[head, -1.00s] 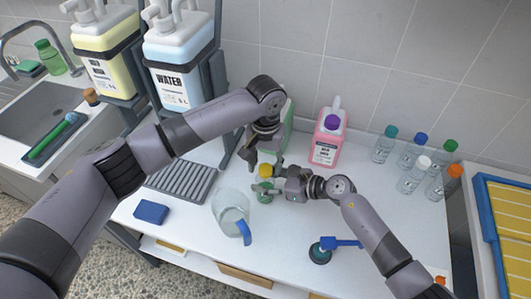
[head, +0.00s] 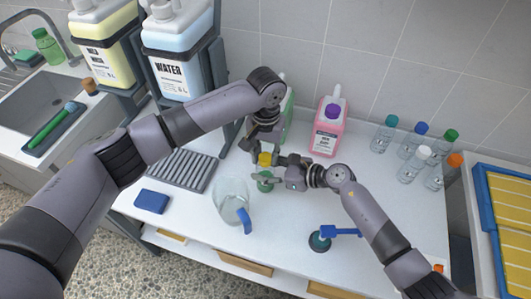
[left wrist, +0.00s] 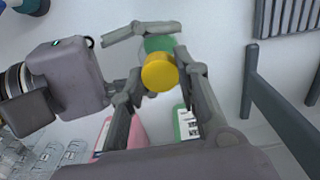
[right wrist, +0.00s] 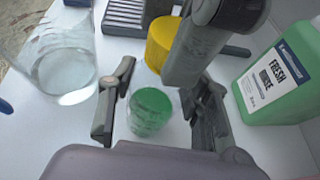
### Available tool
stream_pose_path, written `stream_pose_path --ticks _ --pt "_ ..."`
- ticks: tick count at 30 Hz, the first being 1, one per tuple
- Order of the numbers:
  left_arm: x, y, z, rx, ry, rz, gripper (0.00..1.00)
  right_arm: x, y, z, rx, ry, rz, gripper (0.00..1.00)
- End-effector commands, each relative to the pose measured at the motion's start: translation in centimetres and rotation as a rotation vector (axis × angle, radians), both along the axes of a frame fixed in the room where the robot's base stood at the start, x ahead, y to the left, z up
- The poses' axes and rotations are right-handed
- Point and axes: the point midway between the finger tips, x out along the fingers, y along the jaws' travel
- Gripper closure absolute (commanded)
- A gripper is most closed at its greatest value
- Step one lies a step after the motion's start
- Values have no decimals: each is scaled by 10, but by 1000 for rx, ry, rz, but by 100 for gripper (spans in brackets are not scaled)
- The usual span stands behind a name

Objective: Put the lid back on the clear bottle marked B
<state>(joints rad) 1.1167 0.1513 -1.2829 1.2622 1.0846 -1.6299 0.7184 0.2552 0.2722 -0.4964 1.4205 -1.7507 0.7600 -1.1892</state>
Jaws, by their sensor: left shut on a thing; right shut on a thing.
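A small clear bottle (head: 265,184) with green liquid stands on the white counter. It also shows in the right wrist view (right wrist: 150,112). My right gripper (head: 268,181) is shut around it. My left gripper (head: 264,150) is above, shut on a yellow lid (head: 265,160). The lid shows in the left wrist view (left wrist: 159,72) and at the top of the right wrist view (right wrist: 160,44). The lid is over the bottle's top; I cannot tell whether they touch. No letter is readable on the bottle, partly hidden by the fingers.
A clear jug (head: 231,196) with a blue handle stands close in front. A green rinse container (right wrist: 285,75) and a pink bottle (head: 328,128) stand behind. Several capped clear bottles (head: 411,146) are at the right. A blue sponge (head: 151,201) and a drain rack (head: 181,171) lie left.

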Motion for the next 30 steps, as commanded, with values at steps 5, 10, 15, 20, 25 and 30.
stream_pose_path --ticks 5,10,15,20,25,30 --pt "0 0 0 0 0 0 100 0 0 -1 0 2 1 100" --pt "0 0 0 0 0 -55 100 0 0 -1 0 2 1 100" --pt "0 0 0 -4 1 -340 100 0 0 -1 0 2 1 100" --pt "0 0 0 -8 2 -640 100 0 0 -1 -1 1 1 100" --pt "0 0 0 -8 2 -711 100 0 0 -1 -1 1 1 100" --pt "0 0 0 -7 2 -709 62 0 0 -1 0 2 1 100"
